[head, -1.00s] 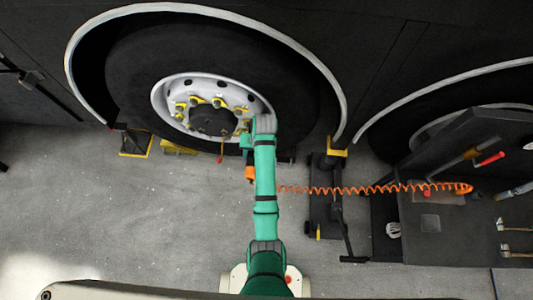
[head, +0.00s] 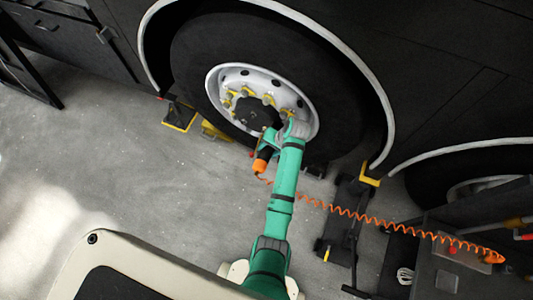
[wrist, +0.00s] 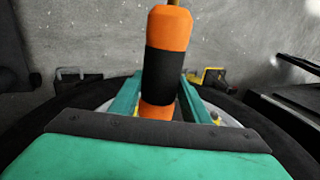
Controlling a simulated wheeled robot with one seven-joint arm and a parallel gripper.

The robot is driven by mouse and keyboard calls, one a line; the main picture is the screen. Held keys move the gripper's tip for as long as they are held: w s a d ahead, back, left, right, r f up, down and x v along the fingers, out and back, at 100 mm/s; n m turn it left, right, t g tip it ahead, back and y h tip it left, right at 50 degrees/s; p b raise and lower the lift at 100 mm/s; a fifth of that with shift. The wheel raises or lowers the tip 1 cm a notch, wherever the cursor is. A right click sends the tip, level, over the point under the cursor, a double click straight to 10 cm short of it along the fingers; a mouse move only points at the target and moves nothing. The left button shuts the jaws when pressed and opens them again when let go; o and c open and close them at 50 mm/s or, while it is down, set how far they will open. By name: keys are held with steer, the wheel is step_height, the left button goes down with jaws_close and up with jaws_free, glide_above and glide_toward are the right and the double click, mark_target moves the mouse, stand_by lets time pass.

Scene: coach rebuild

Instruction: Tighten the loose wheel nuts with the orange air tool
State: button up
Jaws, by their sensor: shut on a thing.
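The orange air tool (head: 260,166) with a black grip band is held in my gripper (head: 269,144), beside the lower part of the wheel. In the wrist view the tool (wrist: 170,30) stands between the two green fingers of my gripper (wrist: 158,98), which are shut on it. An orange coiled hose (head: 370,217) runs from the tool to the right. The white wheel rim (head: 224,88) has a dark hub (head: 258,112) with several nuts with yellow markers (head: 250,92) around it. My arm hides the rim's lower right. I cannot tell which nuts are loose or whether the tool touches one.
Yellow and black chocks (head: 180,116) stand on the floor below the tyre (head: 195,45). A dark jack (head: 340,235) with a yellow top is right of my arm. A dark bench (head: 470,280) is at the lower right. The floor at the left is clear.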

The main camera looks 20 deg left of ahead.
steer(key=shift+w+r, duration=0.1)
steer(key=shift+w, duration=1.4)
steer(key=shift+w+d, duration=0.1)
steer(key=shift+w, duration=1.95)
stand_by(0.9)
jaws_close()
steer(key=shift+w, duration=0.1)
steer(key=shift+w+r, duration=0.15)
steer(key=shift+w, duration=0.1)
stand_by(1.0)
steer(key=shift+s, duration=0.15)
